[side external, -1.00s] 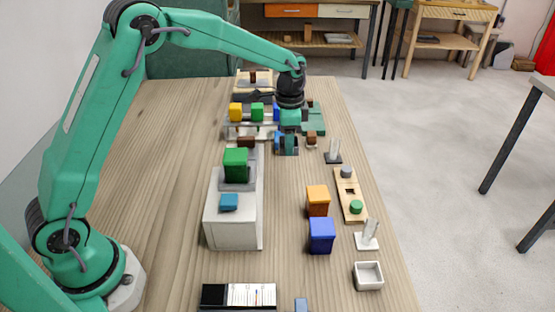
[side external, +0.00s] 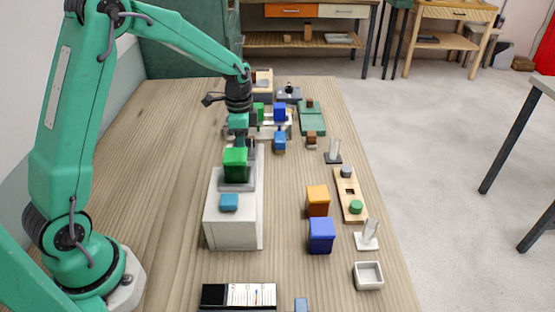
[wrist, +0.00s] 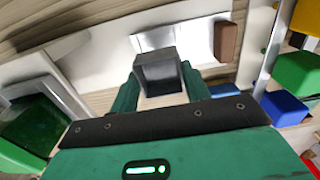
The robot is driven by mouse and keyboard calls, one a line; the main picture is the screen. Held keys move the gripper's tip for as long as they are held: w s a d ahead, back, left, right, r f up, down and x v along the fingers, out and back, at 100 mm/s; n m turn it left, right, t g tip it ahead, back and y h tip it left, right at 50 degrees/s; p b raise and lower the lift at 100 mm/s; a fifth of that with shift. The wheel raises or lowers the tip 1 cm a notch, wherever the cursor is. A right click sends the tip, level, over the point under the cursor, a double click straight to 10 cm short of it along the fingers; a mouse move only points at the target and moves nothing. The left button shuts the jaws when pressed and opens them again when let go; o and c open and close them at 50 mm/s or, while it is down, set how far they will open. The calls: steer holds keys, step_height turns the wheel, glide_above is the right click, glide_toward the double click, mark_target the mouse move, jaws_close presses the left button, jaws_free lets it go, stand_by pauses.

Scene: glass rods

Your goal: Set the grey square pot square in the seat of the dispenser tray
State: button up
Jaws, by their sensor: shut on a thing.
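The grey square pot (wrist: 158,72) is between the two green fingers of my gripper (wrist: 160,90) in the wrist view, its open top towards the camera. My gripper is shut on it. Just beyond it lies a pale tray (wrist: 105,50) with a shiny metal part (wrist: 180,36), which looks like the dispenser tray and its seat. In the side view my gripper (side external: 240,143) is behind the green block, which hides the fingertips and the pot. I cannot tell whether the pot touches the tray.
A brown block (wrist: 228,41) sits at the right end of the metal part. A green block (side external: 235,163) stands close in front of my gripper on a white box (side external: 233,225). Orange (side external: 317,200) and blue (side external: 321,235) blocks stand right. The table's left half is clear.

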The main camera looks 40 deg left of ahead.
steer(key=shift+f, duration=2.6)
steer(key=o, duration=1.1)
steer(key=shift+r, duration=0.1)
step_height(320, 180, up, 7)
steer(key=shift+f, duration=0.1)
steer(key=shift+r, duration=0.4)
